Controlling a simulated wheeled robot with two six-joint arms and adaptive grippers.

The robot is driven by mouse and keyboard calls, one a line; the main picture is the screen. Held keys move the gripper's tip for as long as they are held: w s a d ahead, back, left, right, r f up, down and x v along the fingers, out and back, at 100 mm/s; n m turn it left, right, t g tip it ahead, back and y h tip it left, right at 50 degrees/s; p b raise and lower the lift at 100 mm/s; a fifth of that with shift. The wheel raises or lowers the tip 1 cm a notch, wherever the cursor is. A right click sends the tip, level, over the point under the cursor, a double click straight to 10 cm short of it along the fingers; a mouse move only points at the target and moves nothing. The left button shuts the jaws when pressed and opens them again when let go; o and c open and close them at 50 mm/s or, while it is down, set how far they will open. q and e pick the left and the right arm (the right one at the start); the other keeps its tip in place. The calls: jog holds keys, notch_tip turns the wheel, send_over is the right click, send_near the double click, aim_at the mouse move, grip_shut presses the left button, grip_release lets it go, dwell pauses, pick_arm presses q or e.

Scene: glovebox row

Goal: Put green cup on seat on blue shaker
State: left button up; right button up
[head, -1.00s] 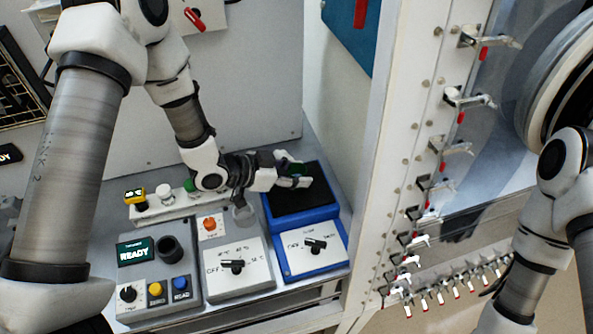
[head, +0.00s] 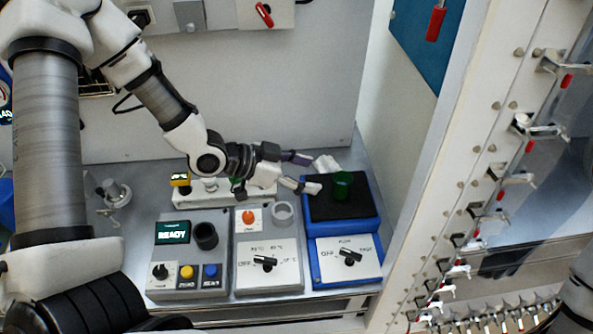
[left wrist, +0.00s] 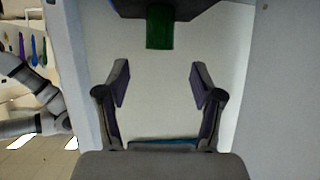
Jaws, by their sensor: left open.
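The green cup (head: 342,185) stands upright on the black top of the blue shaker (head: 342,228), towards its right half. My left gripper (head: 319,176) is open, just left of the cup, with its fingertips over the shaker's left part. In the left wrist view the green cup (left wrist: 160,28) shows against the dark shaker top at the upper edge, beyond my two spread fingers (left wrist: 160,85). Nothing is between the fingers, and a gap separates them from the cup. The seat under the cup is not distinct. My right gripper is out of view.
Left of the shaker are a grey dial unit (head: 265,268) with a pale ring (head: 283,213) and a unit with a READY display (head: 172,232) and a dark round well (head: 206,236). A white panel with clamps (head: 470,200) rises on the right.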

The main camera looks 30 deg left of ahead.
pick_arm(q)
jog(key=v, duration=0.2)
jog(key=shift+s+a+r, duration=0.2)
jog(key=shift+s, duration=0.05)
